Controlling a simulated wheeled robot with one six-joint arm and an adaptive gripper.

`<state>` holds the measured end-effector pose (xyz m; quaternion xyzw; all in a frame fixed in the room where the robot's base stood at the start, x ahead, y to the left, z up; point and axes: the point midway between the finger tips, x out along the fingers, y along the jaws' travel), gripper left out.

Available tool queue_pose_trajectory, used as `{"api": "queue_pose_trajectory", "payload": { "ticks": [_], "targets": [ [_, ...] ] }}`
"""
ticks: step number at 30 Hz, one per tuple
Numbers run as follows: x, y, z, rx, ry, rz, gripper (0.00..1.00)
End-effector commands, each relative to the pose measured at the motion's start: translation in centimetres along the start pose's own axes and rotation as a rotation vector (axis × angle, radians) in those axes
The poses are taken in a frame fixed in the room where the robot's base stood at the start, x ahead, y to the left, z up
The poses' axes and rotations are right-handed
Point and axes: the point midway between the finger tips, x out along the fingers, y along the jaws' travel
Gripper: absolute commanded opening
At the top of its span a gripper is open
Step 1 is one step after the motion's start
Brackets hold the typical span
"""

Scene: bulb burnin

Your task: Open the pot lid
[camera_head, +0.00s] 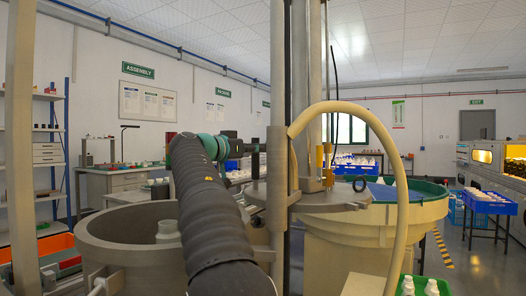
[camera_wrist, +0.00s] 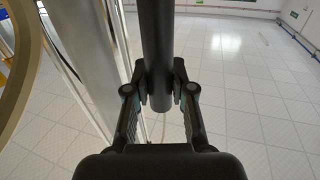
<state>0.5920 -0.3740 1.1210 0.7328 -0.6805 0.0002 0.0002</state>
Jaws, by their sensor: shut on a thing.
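The pot (camera_head: 95,250) is a wide grey round vessel at the lower left of the head view. Its top is uncovered at the visible part, and a white bottle-like piece (camera_head: 168,232) shows inside. The lid (camera_head: 325,207) appears as a flat grey disc beside the upright column, to the right of the pot's mouth. My gripper (camera_head: 248,148) is at the end of my dark arm, left of the column. In the wrist view my gripper (camera_wrist: 160,88) is shut on a dark round bar (camera_wrist: 157,45), apparently the lid's handle. Its link to the lid is partly hidden.
The grey column (camera_head: 277,100) and a curved beige hose (camera_head: 400,200) stand close to my arm. A large beige round bowl (camera_head: 345,240) is on the right. Blue crates of white bottles (camera_head: 485,200) stand farther right.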

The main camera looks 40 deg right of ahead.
Motion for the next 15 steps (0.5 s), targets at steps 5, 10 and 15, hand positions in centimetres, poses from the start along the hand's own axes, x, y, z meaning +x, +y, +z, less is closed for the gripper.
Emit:
{"api": "queue_pose_trajectory", "payload": {
  "ticks": [5,10,15],
  "targets": [
    [0.18,0.13,-0.01,0.000,-0.001,0.003,0.00],
    [0.29,0.22,-0.01,0.000,-0.001,0.005,0.49],
    [0.28,0.21,-0.01,0.000,-0.001,0.005,0.49]
  ]
}}
